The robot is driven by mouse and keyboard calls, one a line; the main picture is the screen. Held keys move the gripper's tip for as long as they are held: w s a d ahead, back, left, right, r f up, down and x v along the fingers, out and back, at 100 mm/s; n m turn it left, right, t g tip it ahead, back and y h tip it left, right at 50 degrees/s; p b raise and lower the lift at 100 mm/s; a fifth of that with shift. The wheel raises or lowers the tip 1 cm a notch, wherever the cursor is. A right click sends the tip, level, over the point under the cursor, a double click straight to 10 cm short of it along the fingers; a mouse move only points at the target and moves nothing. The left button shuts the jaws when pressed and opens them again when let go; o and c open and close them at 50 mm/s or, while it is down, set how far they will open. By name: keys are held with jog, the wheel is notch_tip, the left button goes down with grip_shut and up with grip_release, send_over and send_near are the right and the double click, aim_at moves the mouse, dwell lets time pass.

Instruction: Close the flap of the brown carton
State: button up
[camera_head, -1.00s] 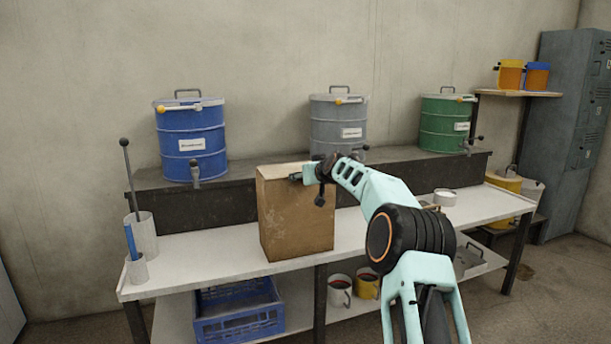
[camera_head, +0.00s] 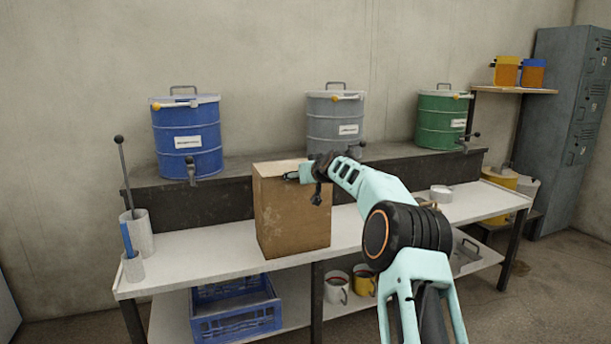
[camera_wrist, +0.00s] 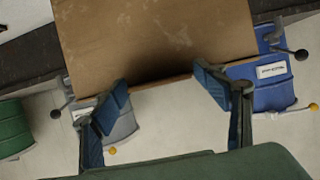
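The brown carton (camera_head: 292,218) stands upright on the white bench, and its top (camera_head: 276,167) looks flat and covered in the head view. My gripper (camera_head: 291,177) is at the carton's upper front edge, toward its right side. In the wrist view, a broad brown face of the carton (camera_wrist: 155,35) fills the upper middle. My gripper (camera_wrist: 162,87) has its two blue-padded fingers spread wide at the carton's edge, with nothing held between them. I cannot tell whether the fingers touch the carton, or make out the flap separately from the top.
Blue (camera_head: 187,138), grey (camera_head: 335,125) and green (camera_head: 442,120) drums stand on the raised shelf behind. A pot with a rod (camera_head: 137,232) is at the bench's left end. A blue crate (camera_head: 236,312) and mugs (camera_head: 337,289) sit below.

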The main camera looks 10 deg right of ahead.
jog(key=v, duration=1.2)
jog(key=shift+d, duration=0.1)
